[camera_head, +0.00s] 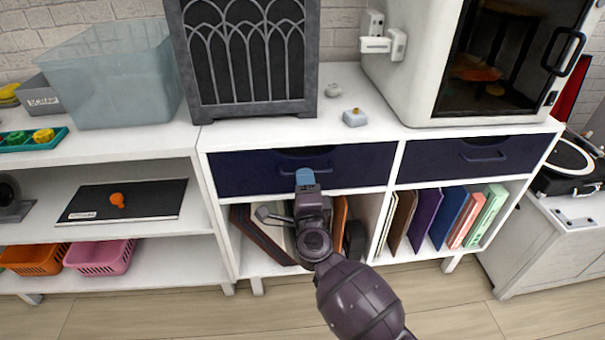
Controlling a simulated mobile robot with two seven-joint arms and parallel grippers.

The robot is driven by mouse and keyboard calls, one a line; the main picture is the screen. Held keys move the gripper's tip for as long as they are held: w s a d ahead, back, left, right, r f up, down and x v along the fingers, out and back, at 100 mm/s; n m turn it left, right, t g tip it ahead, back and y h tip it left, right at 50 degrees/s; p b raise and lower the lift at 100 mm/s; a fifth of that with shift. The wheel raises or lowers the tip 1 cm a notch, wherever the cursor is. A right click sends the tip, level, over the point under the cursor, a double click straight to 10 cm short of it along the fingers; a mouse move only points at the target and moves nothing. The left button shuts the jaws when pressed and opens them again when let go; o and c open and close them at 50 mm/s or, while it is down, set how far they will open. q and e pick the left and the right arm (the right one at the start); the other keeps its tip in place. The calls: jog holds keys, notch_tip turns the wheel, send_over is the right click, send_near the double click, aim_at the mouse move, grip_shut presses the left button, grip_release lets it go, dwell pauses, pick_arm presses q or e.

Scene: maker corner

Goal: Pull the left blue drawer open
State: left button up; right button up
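The left blue drawer (362,163) is a dark navy front in the white cabinet, and it looks closed, flush with the frame. Its handle (322,168) is a dark bar in the middle of the front, below a curved cutout. My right gripper (305,177) comes up from the lower right, and its light blue fingertips are at the handle, covering the lower middle part of it. I cannot tell whether the fingers touch or grip the handle, nor how far apart they are. My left gripper is not in view.
The right blue drawer (466,157) is closed. Below are shelves with upright folders (425,218). On top stand a dark arched-panel box (250,60), a small pale block (355,117) and a white printer-like machine (425,60). Open floor (180,315) lies in front.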

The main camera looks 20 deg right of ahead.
jog(key=shift+x, duration=1.55)
jog(key=shift+c, duration=0.5)
grip_shut()
